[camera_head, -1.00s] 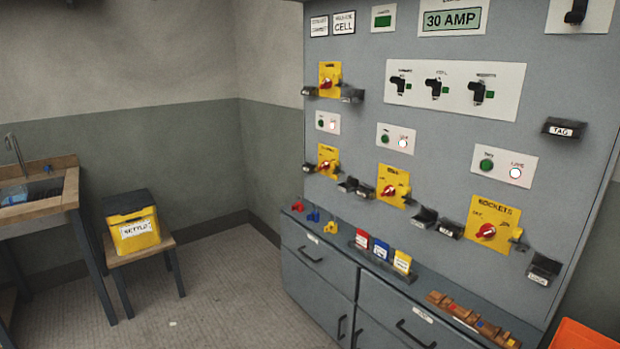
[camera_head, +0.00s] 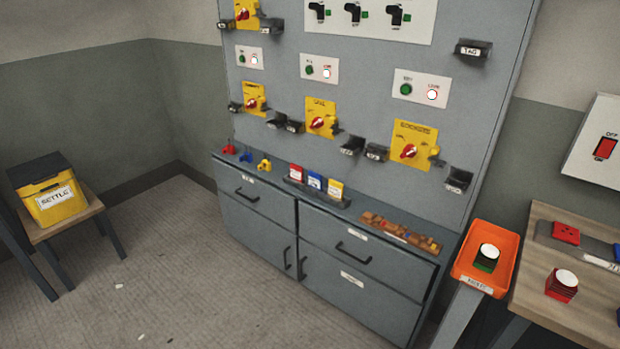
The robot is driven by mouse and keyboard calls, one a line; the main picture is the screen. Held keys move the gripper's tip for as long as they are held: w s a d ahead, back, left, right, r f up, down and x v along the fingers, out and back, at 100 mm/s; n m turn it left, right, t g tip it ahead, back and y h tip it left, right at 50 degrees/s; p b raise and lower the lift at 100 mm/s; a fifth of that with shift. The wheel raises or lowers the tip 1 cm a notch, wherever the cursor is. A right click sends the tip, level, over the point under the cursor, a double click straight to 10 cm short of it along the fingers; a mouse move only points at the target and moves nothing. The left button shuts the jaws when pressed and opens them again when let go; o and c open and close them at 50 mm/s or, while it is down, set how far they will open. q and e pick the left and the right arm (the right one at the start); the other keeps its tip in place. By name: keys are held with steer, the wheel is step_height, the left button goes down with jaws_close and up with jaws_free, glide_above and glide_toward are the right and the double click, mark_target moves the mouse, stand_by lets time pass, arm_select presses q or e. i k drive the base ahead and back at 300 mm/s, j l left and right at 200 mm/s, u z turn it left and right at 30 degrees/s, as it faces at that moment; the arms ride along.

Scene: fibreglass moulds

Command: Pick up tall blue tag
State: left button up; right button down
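Three upright tags stand in a dark holder on the ledge of the grey cabinet: a red tag (camera_head: 296,172), a blue tag (camera_head: 314,181) in the middle and a yellow tag (camera_head: 335,189). Each has a white label too small to read. I cannot tell from here whether the blue one is taller than the others. A small blue padlock-like piece (camera_head: 246,156) also sits on the ledge, between a red one (camera_head: 229,149) and a yellow one (camera_head: 264,165). Neither of my grippers is in view.
The grey cabinet (camera_head: 275,210) has drawers with protruding handles. Small black holders, such as the TAG one (camera_head: 473,48), jut from its panel. An orange tray (camera_head: 505,245) and a wooden table (camera_head: 540,310) stand right. A yellow box (camera_head: 50,205) sits on a stool left.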

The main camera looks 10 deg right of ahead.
mark_target(315, 180)
steer(key=i+l, duration=0.2)
steer(key=i, duration=0.35)
steer(key=i+l, duration=0.15)
steer(key=i, duration=0.45)
steer(key=i+z, duration=0.15)
steer(key=z, duration=0.25)
steer(key=i+z, duration=0.15)
steer(key=z, duration=0.25)
steer(key=i+z, duration=0.15)
steer(key=z, duration=0.65)
